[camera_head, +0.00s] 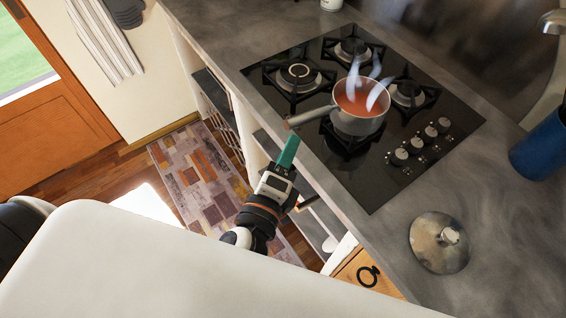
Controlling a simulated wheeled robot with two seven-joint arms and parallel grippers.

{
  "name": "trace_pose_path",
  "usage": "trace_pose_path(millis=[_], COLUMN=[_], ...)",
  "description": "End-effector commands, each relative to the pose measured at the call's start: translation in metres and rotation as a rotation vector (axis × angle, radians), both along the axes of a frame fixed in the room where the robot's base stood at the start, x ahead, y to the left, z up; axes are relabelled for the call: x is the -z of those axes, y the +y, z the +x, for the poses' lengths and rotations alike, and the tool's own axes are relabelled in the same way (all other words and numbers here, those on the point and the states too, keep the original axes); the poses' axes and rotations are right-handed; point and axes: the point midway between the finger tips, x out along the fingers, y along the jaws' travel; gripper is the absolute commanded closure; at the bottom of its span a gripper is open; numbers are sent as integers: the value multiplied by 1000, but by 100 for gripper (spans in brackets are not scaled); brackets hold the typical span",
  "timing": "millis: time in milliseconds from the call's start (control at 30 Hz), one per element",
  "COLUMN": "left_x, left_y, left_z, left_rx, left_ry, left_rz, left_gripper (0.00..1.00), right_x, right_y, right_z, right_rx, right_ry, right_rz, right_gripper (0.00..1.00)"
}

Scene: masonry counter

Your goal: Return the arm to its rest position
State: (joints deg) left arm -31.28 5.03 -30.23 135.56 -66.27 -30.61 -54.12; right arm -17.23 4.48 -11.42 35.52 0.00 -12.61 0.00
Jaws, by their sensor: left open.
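My left gripper (288,152) has teal fingers and shows near the middle of the view, in front of the counter's edge. It is open, with nothing seen between its fingers, and appears apart from the pot's handle above it. My left arm (259,214) shows only in part, dark with an orange ring, behind my own white body at the bottom. My right gripper is not in view.
A metal lid (439,243) lies on the grey counter (505,225). A blue container (540,148) stands at the right. Open shelves lie below.

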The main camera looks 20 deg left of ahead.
Motion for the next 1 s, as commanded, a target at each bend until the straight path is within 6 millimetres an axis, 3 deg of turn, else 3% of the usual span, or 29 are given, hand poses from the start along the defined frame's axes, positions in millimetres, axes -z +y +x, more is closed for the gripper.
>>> trace_pose_path(millis=[167, 400, 467, 533, 667, 767, 867, 1000], left_x=[0, -1, 6, 25, 99, 175, 251, 352], left_y=[0, 0, -2, -7, -20, -24, -20, 0], left_z=[-17, -19, -18, -16, -10, -13, -24, -55], left_rx=[1, 2, 6, 19, 49, 48, 8, -116], left_ry=[-1, 1, 12, 49, 190, 345, 505, 721], left_rz=[-1, -2, -8, -26, -114, -219, -339, -524], left_gripper=[55, 55, 55, 55, 55, 55, 55, 55], right_x=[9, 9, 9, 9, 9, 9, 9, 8], right_y=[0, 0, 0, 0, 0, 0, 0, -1], right_z=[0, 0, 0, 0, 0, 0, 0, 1], right_rx=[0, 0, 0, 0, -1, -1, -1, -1], right_ry=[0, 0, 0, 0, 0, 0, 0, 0], right_rz=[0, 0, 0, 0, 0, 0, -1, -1], right_gripper=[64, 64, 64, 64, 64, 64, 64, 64])
